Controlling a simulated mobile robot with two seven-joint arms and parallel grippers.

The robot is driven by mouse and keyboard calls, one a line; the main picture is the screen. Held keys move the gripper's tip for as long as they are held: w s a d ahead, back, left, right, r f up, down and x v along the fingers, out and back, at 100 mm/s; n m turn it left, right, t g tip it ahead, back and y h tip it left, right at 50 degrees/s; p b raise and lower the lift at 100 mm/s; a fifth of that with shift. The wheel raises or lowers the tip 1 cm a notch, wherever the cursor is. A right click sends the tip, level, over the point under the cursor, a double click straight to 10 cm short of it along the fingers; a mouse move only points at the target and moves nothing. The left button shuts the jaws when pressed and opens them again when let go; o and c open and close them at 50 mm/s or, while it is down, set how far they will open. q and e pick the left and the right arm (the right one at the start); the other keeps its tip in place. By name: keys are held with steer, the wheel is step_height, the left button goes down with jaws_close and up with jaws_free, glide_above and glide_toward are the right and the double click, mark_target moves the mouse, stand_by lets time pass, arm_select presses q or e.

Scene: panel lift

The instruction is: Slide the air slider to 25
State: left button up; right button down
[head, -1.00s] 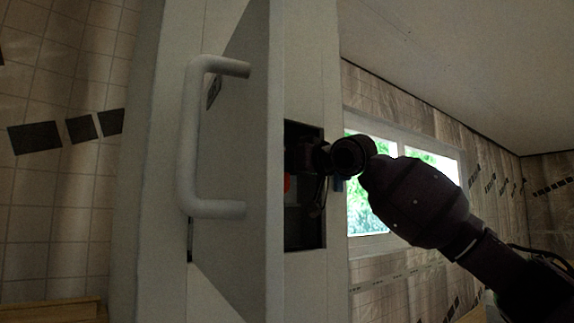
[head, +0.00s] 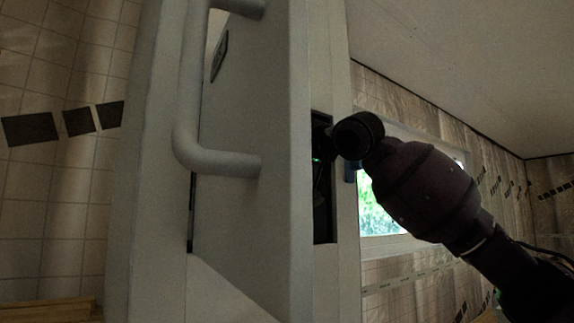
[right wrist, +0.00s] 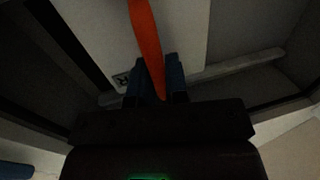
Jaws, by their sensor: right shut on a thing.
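In the right wrist view, an orange-red bar (right wrist: 147,38), which looks like the slider's handle, runs down from the top edge. My right gripper (right wrist: 160,86) has its blue fingertips on either side of the bar's lower end and is shut on it. In the head view, my right arm reaches from the right to a narrow dark recess (head: 322,215) in the white panel, and the wrist covers part of it. I see no readable scale or number. My left gripper is not in view.
A thick white handle (head: 184,115) stands out from the white panel (head: 240,225) left of the recess. A window (head: 378,212) and tiled wall lie behind my right arm. A small dark label (right wrist: 121,81) shows in the right wrist view.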

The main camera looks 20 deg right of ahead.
steer(key=shift+a, duration=0.15)
steer(key=shift+s, duration=0.1)
steer(key=c, duration=1.1)
jaws_free()
steer(key=shift+a, duration=0.1)
steer(key=shift+c, duration=0.2)
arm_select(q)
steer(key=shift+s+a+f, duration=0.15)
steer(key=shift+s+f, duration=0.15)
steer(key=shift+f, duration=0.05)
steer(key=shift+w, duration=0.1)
arm_select(e)
steer(key=shift+s, duration=0.2)
arm_select(q)
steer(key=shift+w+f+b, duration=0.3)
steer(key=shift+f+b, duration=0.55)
steer(key=shift+b, duration=0.3)
arm_select(e)
steer(key=v, duration=1)
steer(key=shift+s+d, duration=0.15)
steer(key=shift+d, duration=0.15)
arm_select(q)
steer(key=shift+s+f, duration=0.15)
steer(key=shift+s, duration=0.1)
